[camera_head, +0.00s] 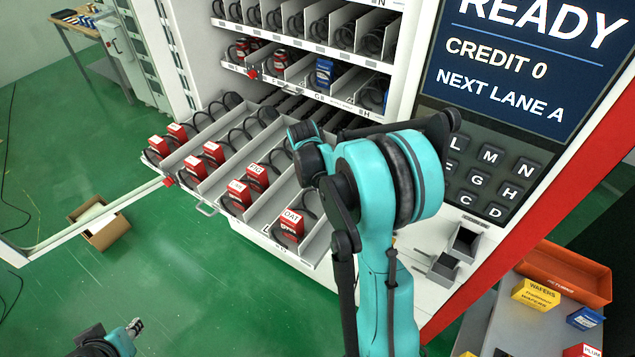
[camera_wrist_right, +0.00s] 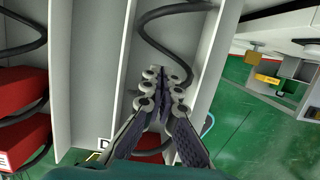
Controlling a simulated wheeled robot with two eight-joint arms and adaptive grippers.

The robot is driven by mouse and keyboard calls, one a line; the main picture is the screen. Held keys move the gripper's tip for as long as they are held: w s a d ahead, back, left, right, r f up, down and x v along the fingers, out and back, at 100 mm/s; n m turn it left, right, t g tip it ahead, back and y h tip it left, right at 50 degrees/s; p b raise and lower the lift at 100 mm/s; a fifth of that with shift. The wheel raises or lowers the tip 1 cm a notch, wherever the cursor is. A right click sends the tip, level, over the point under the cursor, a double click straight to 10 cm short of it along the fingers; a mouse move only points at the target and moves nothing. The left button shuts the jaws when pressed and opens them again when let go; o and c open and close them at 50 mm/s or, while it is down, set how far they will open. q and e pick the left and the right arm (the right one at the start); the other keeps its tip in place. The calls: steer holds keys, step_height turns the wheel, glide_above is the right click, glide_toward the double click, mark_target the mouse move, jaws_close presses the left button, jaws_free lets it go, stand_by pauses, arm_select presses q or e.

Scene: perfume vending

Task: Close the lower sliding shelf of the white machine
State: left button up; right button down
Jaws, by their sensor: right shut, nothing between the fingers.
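The white machine (camera_head: 188,55) stands open at the back, with several shelves of coiled lanes. Its lower sliding shelf (camera_head: 268,222) is pulled out toward me, with red boxes (camera_head: 290,226) near the front of its lanes. My right arm reaches up over the right part of this shelf; in the head view its fingers are largely hidden behind the wrist. In the right wrist view my right gripper (camera_wrist_right: 162,85) is shut and empty over a lane with a dark coil, between light dividers (camera_wrist_right: 92,70). My left gripper (camera_head: 134,328) is low at the left, away from the machine, its jaws too small to judge.
An open glass-door frame (camera_head: 95,222) extends left from the machine. A cardboard box (camera_head: 100,222) lies on the green floor. A keypad (camera_head: 490,175) and display are right of the arm. A table with an orange tray (camera_head: 565,272) and small boxes stands at the lower right.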

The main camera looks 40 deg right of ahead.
mark_target(326, 193)
steer(key=x, duration=0.5)
steer(key=shift+w+d+f, duration=0.1)
steer(key=shift+w+d, duration=0.05)
steer(key=shift+d, duration=0.15)
steer(key=shift+w+d, duration=0.2)
steer(key=shift+d, duration=0.3)
steer(key=shift+w+d, duration=0.25)
steer(key=shift+d, duration=0.25)
steer(key=shift+w+d, duration=0.2)
steer(key=shift+d, duration=0.35)
